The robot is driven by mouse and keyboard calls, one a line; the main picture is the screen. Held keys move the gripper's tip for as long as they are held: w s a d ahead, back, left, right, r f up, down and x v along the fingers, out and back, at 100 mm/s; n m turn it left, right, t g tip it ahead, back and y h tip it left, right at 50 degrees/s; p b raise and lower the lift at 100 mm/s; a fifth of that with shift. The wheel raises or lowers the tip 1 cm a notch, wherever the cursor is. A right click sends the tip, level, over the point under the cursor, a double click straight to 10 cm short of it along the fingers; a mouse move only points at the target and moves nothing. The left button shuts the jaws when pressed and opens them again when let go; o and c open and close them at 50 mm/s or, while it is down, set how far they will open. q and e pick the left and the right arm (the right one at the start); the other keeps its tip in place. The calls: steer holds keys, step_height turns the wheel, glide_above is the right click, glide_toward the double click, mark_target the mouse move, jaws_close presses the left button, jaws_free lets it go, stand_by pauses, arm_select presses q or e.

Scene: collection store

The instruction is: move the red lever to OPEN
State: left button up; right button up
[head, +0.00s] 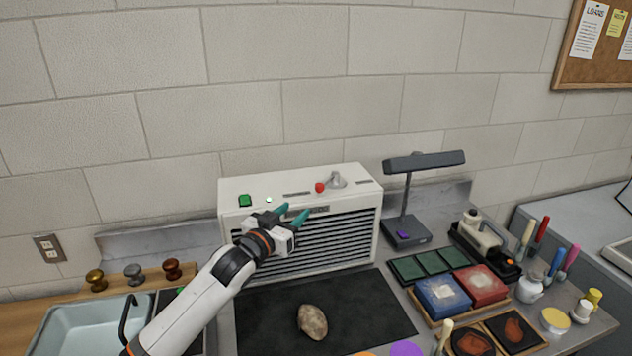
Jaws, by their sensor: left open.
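The red lever (320,188) is a red knob at the end of a short grey arm, on top of a white vented box (365,205). Its grey pivot sits to the right of the knob, so the lever points left. Small dark label plates lie on the box near it, but their words are too small to read. My left gripper (292,214) is open, with teal fingertips, in front of the box's upper front edge, below and left of the red knob and apart from it. My right gripper is not in view.
A green button (245,200) sits on the box's top left. A black desk lamp (408,225) stands to its right. A stone (312,322) lies on the black mat (375,310) in front. Pads, jars and brushes crowd the right; a sink (80,325) is at left.

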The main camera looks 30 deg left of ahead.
mark_target(317, 191)
arm_select(q)
steer(key=w+p, duration=0.1)
steer(key=w, duration=0.2)
steer(key=w+p, duration=0.1)
steer(key=w, duration=0.3)
steer(key=w+p, duration=0.1)
steer(key=w, duration=0.2)
steer(key=shift+w+a, duration=0.3)
steer(key=shift+a, duration=0.1)
steer(key=shift+w, duration=0.45)
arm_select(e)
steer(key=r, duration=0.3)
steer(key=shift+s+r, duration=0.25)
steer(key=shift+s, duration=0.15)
arm_select(q)
steer(key=shift+c, duration=0.3)
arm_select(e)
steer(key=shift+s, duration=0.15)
arm_select(q)
jaws_close()
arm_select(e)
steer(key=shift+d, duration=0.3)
